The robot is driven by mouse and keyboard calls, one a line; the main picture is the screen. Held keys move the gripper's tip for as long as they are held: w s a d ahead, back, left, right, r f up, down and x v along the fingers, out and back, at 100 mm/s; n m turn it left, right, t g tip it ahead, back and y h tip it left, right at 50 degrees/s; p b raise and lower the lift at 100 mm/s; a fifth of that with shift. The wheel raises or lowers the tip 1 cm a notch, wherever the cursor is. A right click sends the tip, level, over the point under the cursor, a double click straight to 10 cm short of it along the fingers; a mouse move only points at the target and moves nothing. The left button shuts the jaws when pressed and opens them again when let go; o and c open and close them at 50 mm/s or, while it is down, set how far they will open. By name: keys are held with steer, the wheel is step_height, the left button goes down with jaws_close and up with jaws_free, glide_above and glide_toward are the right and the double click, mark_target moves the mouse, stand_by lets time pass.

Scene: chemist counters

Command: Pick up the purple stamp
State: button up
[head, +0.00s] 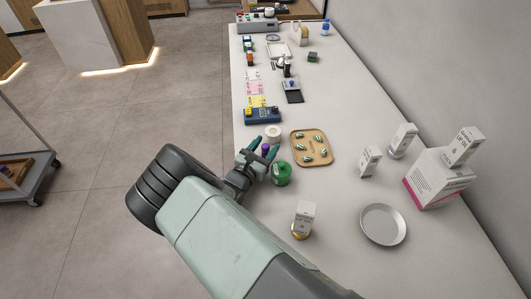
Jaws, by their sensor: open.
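A small purple object (266,148), which looks like the purple stamp, stands near the left edge of the white counter. Only a little of its top shows; its lower part is hidden by my gripper. My gripper (263,149) is open, with its teal fingertips on either side of the purple top in this view. I cannot tell whether the fingers touch it or how far down they reach.
A green jar (281,174) stands close to the right of my gripper, and a white roll (272,132) just beyond. A tan tray (326,155) of capsules lies to the right. A blue device (262,116) is farther back. Bare counter lies beyond the tray.

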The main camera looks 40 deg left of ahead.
jaws_close()
stand_by(0.3)
steer(key=shift+r, duration=0.1)
